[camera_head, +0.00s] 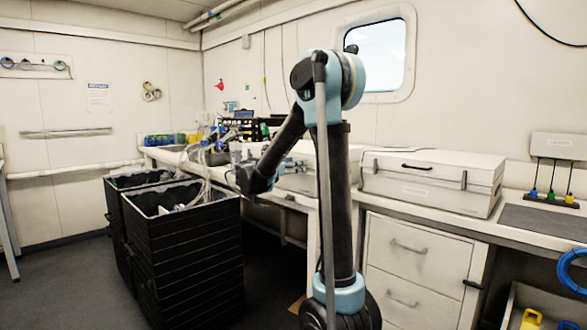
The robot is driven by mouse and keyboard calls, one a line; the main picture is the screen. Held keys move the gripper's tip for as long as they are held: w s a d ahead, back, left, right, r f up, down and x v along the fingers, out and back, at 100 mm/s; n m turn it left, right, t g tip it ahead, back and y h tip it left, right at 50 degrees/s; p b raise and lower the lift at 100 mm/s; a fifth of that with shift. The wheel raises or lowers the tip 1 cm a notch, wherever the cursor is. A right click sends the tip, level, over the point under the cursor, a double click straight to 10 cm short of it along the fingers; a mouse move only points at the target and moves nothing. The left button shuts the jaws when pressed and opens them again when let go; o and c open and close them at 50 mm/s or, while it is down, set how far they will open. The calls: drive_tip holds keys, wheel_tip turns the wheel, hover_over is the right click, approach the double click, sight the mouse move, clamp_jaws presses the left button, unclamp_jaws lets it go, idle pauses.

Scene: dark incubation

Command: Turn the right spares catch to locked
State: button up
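I cannot read a spares label, and the right catch's exact setting is too small to tell. A separate black catch (472,284) is at the right edge of the drawer cabinet below. My gripper (245,180) is at the end of my folded arm, left of the case and well apart from it. Its fingers are not clear.
Two black crates (190,255) with hoses stand on the floor at left. The counter (510,222) carries cluttered equipment left of my arm and a dark mat (545,222) right of the case. An open bin (545,305) with yellow items is at lower right.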

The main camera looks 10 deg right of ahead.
idle(0.4)
drive_tip(key=shift+s+d+f+m, duration=0.1)
drive_tip(key=shift+m, duration=4.35)
drive_tip(key=shift+s+f+m, duration=0.1)
drive_tip(key=shift+m, duration=4.35)
drive_tip(key=o, duration=1.1)
drive_tip(key=shift+f, duration=0.1)
drive_tip(key=shift+c, duration=0.2)
drive_tip(key=shift+w, duration=0.1)
